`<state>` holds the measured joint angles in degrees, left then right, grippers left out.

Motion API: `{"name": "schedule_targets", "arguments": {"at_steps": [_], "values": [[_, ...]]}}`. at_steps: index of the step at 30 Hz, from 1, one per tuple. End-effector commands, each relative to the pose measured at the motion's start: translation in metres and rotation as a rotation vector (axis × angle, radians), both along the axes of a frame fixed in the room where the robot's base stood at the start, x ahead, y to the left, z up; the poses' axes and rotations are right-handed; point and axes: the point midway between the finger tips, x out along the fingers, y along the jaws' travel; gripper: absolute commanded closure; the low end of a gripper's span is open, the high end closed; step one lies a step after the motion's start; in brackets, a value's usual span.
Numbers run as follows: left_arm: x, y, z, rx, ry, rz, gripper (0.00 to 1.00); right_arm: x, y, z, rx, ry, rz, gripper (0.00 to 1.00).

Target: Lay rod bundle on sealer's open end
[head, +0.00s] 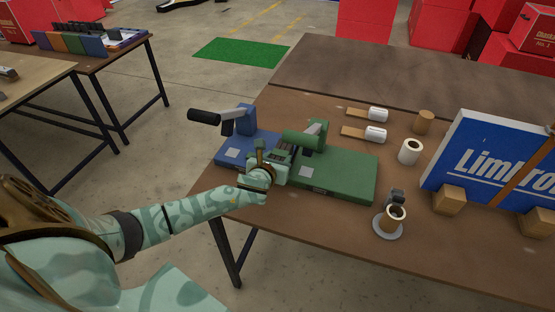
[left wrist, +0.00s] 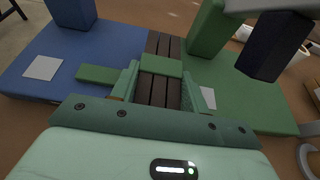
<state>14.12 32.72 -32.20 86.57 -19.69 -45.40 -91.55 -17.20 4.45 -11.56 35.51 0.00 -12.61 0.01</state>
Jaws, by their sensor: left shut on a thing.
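My left gripper (head: 268,165) is shut on a bundle of dark brown rods (left wrist: 161,88) with a green band. In the left wrist view its fingers (left wrist: 158,88) press the bundle from both sides. A blue sealer (head: 231,152), with a raised black handle (head: 204,117), stands at the left end of the table. My right gripper is not in view.
The table's front strip is clear. Another table (head: 88,52) stands at the back left.

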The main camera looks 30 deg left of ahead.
Motion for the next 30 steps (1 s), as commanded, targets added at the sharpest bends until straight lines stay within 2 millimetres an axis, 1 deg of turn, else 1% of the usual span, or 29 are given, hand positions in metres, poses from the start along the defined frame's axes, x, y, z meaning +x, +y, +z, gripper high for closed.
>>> {"name": "schedule_targets", "arguments": {"at_steps": [1,3,4,5,6,15,17,20,27,30], "values": [[0.001,0.0,0.003,0.001,-0.005,0.0,1.0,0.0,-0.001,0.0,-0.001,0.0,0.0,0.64],[0.001,0.0,0.001,0.001,-0.004,0.0,1.0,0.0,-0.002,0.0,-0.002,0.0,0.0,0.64],[0.0,0.0,-0.001,0.0,0.0,0.0,0.52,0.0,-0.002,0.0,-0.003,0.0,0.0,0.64],[0.0,0.0,-0.001,0.0,0.0,0.0,0.44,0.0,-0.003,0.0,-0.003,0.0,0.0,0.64],[0.0,0.0,-0.001,0.0,0.0,0.0,0.33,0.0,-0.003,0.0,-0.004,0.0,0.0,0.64],[0.0,0.0,0.001,0.0,-0.001,0.0,0.33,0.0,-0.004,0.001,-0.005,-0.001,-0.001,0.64],[-0.004,-0.001,0.003,0.001,0.0,-0.001,0.33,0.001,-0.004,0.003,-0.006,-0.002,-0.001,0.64],[-0.017,-0.005,0.01,0.0,0.001,-0.002,0.33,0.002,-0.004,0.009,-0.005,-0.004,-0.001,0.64],[-0.068,-0.017,0.032,0.0,0.001,-0.002,0.33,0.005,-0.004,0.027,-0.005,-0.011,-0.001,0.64],[-0.086,-0.021,0.039,0.0,0.001,-0.002,0.33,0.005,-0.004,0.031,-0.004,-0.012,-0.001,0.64]]}}
